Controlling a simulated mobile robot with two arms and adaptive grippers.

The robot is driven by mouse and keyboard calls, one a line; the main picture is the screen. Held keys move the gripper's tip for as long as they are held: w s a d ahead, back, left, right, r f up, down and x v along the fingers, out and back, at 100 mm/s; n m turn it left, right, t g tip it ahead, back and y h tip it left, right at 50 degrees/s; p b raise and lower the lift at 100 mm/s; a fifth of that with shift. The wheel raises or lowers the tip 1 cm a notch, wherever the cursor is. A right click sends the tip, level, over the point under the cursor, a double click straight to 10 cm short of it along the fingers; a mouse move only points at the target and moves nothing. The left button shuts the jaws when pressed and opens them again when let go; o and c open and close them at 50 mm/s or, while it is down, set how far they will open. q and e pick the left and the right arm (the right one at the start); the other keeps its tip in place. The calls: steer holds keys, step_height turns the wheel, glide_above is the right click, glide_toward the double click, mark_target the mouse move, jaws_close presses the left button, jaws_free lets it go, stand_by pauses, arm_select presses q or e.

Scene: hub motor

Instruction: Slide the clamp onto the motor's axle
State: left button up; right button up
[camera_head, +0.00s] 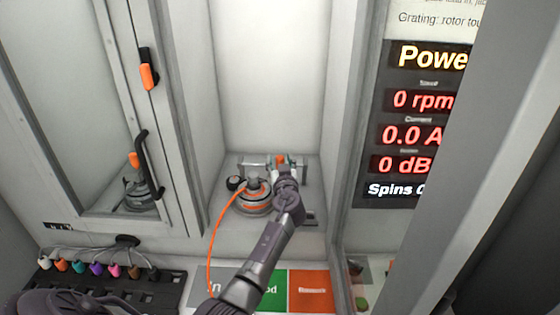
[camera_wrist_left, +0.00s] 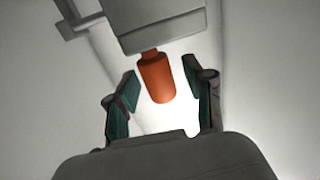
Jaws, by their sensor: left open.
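The motor (camera_head: 254,198) is a round grey unit with an orange band, on the floor of the white bay in the head view. A grey clamp fixture with an orange handle (camera_head: 281,159) is behind it, towards the right. In the left wrist view the orange handle (camera_wrist_left: 157,78) hangs from a grey block (camera_wrist_left: 160,22). My left gripper (camera_head: 286,174) is at the handle, beside the motor. Its open fingers (camera_wrist_left: 163,85) stand on either side of the handle, with gaps visible. My gripper and wrist hide part of the fixture and the motor's right side. My right gripper is not in view.
An orange cable (camera_head: 213,240) runs from the motor down the front. Bay walls stand close on both sides. A left cabinet (camera_head: 75,110) has a black door handle (camera_head: 143,165). A rack of coloured plugs (camera_head: 100,267) is at lower left. The display (camera_head: 420,130) reads 0 rpm.

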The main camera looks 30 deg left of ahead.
arm_select(q)
jaws_close()
steer(key=s+a, duration=0.1)
steer(key=a, duration=0.1)
steer(key=s+a, duration=0.1)
steer(key=a, duration=0.1)
steer(key=s+a+b, duration=0.1)
steer(key=s+a, duration=0.1)
steer(key=shift+a, duration=0.3)
